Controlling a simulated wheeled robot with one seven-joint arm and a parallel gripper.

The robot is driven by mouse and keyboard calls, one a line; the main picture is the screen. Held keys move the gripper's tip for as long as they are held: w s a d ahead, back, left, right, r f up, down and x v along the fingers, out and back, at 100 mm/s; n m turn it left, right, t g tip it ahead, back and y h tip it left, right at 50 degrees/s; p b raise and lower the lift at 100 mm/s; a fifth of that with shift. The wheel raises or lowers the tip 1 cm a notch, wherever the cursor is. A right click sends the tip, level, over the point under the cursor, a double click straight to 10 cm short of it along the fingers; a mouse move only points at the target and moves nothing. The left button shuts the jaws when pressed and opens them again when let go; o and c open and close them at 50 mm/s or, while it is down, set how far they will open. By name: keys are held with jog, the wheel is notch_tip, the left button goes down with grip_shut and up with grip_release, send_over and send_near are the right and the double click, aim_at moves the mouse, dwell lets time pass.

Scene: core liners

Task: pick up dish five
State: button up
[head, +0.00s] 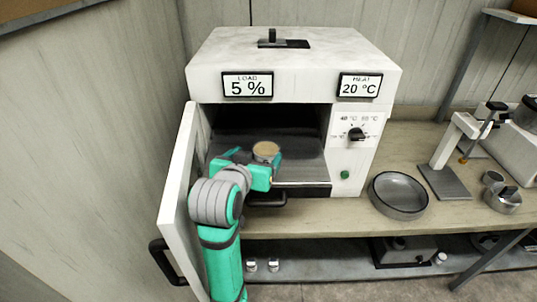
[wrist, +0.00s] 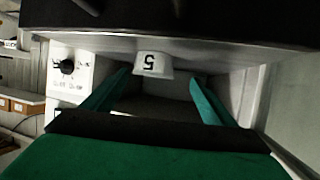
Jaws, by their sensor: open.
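Dish five is a small white round dish (wrist: 152,65) with a black "5" on its side, upside down in the wrist view. In the head view a dish with a tan top (head: 265,149) sits at the oven's opening, just by my gripper; its number does not show there. My gripper (head: 250,160) is open, its teal fingers reaching into the oven opening. In the wrist view the open fingers (wrist: 163,80) stand one on each side of the dish, with gaps visible on both sides. The dish's lower part is partly hidden in the head view.
The white oven (head: 290,55) reads load 5 % and heat 20 °C. Its door (head: 180,185) stands open at the left, close to my arm. On the bench to the right are a round grey pan (head: 398,195) and a stand (head: 447,180). Bench space before the pan is clear.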

aim_at(263, 154)
jog(key=shift+d+x, duration=0.25)
jog(key=shift+x, duration=0.75)
jog(key=shift+d+x, duration=0.25)
jog(key=shift+x, duration=0.75)
jog(key=shift+d+x, duration=0.25)
jog(key=shift+x, duration=0.8)
jog(key=shift+s+d, duration=0.1)
jog(key=shift+s, duration=0.15)
jog(key=c, duration=0.8)
jog(key=shift+a, duration=0.35)
jog(key=c, duration=0.4)
jog(key=shift+s+a+r, duration=0.1)
